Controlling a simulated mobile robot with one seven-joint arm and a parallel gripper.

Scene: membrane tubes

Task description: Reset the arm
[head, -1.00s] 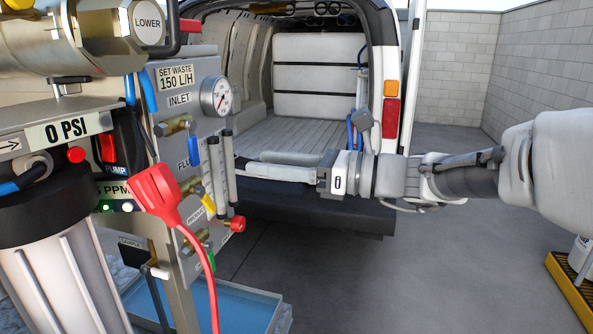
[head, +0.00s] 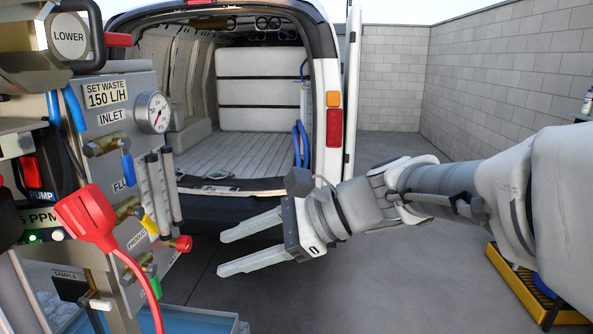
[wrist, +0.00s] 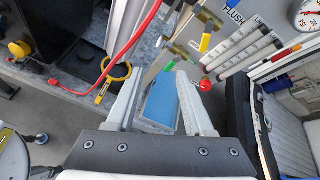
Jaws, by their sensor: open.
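My gripper (head: 250,246) is open and empty in the head view, with its two pale fingers apart and pointing left. It hangs in the air to the right of the panel of the water unit (head: 108,86), in front of the van's rear. The wrist view also shows my gripper (wrist: 160,105) with its fingers spread and nothing between them. Beyond the fingers there lies a blue surface, the water of a tray (wrist: 160,100). The fingers appear apart from the panel and its valves.
The panel carries a gauge (head: 153,112), clear tubes (head: 161,190) and a red knob (head: 183,244). A red plug (head: 88,215) with a cable is at the left. An open van (head: 262,90) stands behind. A yellow-edged pallet (head: 520,280) is at the right. Floor between is clear.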

